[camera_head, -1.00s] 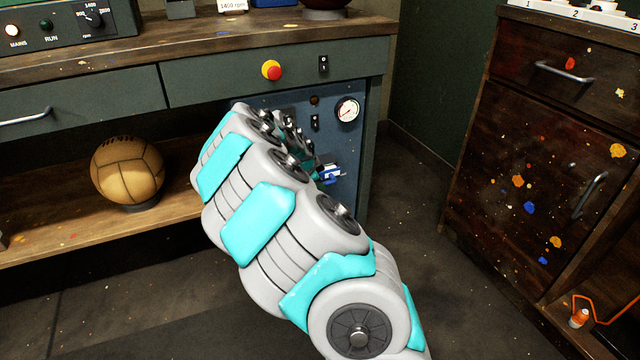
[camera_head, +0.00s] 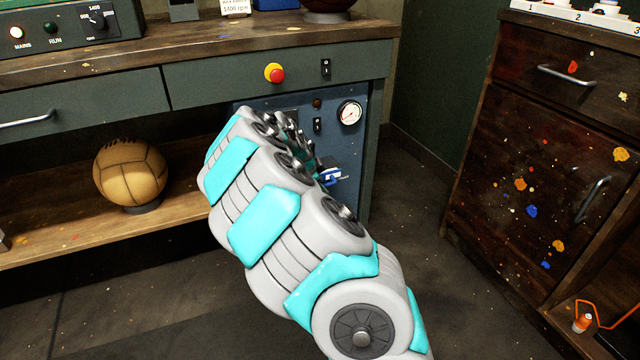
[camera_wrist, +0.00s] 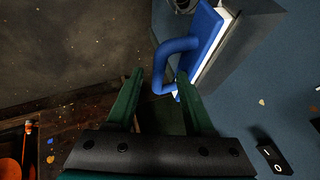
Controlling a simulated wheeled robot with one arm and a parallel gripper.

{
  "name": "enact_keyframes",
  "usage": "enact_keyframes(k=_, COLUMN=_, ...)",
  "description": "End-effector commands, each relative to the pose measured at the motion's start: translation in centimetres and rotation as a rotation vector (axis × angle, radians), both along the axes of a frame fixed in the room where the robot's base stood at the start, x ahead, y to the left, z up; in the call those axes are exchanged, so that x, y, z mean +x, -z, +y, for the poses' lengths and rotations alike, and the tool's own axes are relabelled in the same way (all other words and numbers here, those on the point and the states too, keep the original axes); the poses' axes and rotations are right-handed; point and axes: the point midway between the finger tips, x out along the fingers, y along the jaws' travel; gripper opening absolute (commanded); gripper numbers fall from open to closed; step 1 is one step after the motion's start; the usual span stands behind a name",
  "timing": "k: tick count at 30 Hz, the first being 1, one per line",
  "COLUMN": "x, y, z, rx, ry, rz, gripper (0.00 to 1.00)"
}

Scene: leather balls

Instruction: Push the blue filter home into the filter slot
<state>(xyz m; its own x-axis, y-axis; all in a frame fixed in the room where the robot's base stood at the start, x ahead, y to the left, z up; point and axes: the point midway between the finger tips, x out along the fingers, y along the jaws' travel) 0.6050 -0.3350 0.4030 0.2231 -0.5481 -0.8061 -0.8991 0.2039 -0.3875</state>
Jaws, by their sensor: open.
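The blue filter (camera_wrist: 208,42) has a blue front plate with a loop handle (camera_wrist: 165,62) and a white layer behind the plate. In the wrist view it stands at a grey-blue housing (camera_wrist: 250,45), its white edge showing outside. The slot mouth is hidden, so I cannot tell how deep it sits. In the head view the filter (camera_head: 331,178) shows low on the blue panel, partly behind my arm. My gripper (camera_wrist: 160,75) has two green fingers apart, with nothing held. The right fingertip overlaps the handle's lower end; I cannot tell whether they touch.
The blue panel (camera_head: 358,145) carries a gauge (camera_head: 349,113) and a switch (camera_wrist: 274,160). A bench drawer (camera_head: 230,80) with a red button (camera_head: 276,74) is above. A paint-spotted cabinet (camera_head: 520,150) stands right, with open floor between. A leather ball (camera_head: 130,172) sits on the left shelf.

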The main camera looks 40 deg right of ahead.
Motion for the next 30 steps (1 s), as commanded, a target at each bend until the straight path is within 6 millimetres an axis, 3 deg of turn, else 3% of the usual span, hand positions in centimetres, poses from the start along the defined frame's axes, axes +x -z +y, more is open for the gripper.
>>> enact_keyframes(k=8, x=0.0, y=-0.3, z=0.2, rx=-0.001, ry=-0.001, rz=0.000, gripper=0.53)
enact_keyframes(k=22, x=-1.5, y=-5.6, z=3.8, rx=-0.002, ry=-0.001, rz=-0.001, gripper=0.53)
enact_keyframes(k=30, x=-1.8, y=-6.3, z=4.3, rx=0.000, ry=0.001, rz=-0.001, gripper=0.53)
